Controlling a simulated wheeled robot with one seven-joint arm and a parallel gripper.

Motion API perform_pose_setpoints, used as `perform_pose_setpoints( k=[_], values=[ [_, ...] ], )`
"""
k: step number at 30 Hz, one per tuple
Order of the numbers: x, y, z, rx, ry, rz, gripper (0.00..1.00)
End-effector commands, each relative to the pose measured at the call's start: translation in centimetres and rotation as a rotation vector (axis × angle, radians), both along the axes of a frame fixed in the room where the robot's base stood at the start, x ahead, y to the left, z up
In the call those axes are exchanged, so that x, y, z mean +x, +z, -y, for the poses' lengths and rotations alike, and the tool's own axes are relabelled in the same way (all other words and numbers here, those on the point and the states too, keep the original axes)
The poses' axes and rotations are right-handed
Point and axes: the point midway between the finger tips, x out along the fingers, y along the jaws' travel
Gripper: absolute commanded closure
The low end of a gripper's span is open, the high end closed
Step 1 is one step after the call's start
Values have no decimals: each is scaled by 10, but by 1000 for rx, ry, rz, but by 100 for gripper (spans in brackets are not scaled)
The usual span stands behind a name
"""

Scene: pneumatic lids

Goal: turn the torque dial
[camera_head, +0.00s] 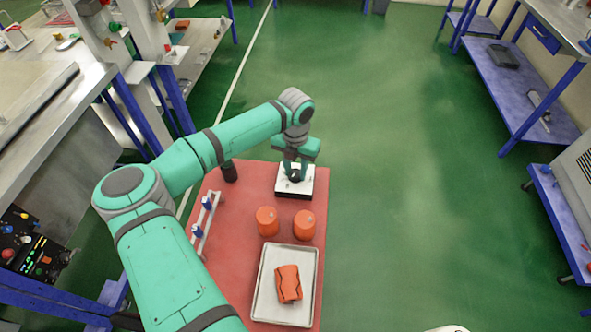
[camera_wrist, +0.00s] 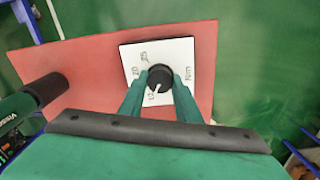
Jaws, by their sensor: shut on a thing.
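The torque dial (camera_wrist: 159,76) is a round black knob with a white pointer line, in the middle of a white square plate (camera_wrist: 131,55). In the head view the white plate (camera_head: 307,188) sits on a box at the far end of the red table. My gripper (camera_wrist: 160,84) has its two green fingers on either side of the knob, shut on it. In the head view the gripper (camera_head: 295,172) hides most of the dial.
On the red table (camera_head: 232,255) stand two orange cylinders (camera_head: 267,221) and a metal tray (camera_head: 260,306) with an orange block (camera_head: 289,284). A black-ended tool (camera_wrist: 45,89) stands left of the plate. A small rack (camera_head: 206,215) with blue parts is at the left edge.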

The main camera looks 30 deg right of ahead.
Motion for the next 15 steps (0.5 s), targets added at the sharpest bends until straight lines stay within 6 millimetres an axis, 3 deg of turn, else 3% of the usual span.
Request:
perform_pose_setpoints(
  k=[4,5,7,15],
  values=[
    [1,1,0,0,2,3,92],
    [1,1,0,-1,2,3,68],
    [1,1,0,0,3,3,51],
    [1,1,0,0,2,1,51]
  ],
)
